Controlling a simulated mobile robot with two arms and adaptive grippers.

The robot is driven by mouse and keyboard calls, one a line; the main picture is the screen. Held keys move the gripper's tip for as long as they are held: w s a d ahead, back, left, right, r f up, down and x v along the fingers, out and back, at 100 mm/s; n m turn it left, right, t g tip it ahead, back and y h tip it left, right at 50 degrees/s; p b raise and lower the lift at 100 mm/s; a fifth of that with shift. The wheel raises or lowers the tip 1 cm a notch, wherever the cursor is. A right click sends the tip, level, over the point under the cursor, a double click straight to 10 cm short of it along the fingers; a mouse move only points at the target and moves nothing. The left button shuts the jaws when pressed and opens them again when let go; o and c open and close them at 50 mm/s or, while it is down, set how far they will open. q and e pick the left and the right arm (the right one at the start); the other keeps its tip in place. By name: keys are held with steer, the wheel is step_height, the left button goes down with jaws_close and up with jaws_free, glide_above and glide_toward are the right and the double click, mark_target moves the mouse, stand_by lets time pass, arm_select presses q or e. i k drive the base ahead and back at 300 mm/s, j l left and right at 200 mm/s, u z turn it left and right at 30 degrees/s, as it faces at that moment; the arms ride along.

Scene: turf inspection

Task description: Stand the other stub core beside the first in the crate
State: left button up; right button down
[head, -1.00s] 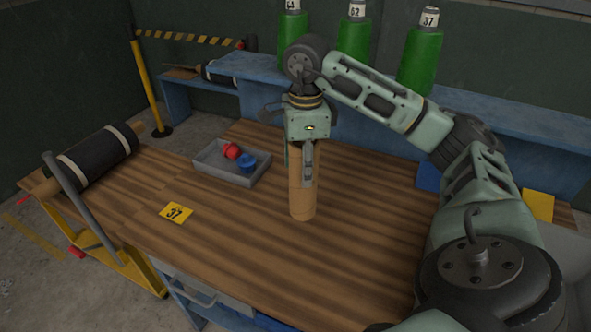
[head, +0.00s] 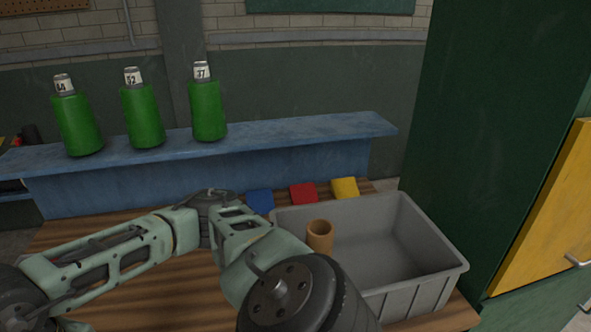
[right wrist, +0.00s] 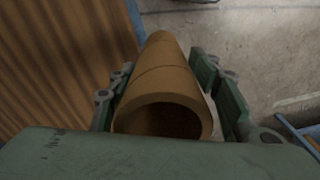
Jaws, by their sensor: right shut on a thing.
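In the right wrist view my right gripper (right wrist: 168,85) is shut on a tan hollow stub core (right wrist: 160,62), one finger on each side. Its open end faces the camera. Behind it are wooden tabletop at left and grey floor at right. In the head view the grey crate (head: 430,280) stands on the right end of the bench. The first stub core (head: 320,236) stands upright inside, near its left wall. My right arm crosses in front; the gripper and held core do not show there. My left gripper is in neither current view.
Blue (head: 260,201), red (head: 303,193) and yellow (head: 345,188) pieces lie behind the crate. Several green bottles stand on the blue shelf (head: 300,130). A dark green cabinet (head: 480,130) rises right of the crate. The crate's middle and right are empty.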

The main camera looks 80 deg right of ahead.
mark_target(379, 275)
steer(key=j+z, duration=0.25)
steer(key=k+j+z, duration=0.2)
steer(key=j, duration=0.2)
steer(key=k+j+z, duration=0.1)
steer(key=j+z, duration=0.25)
steer(key=z, duration=1.6)
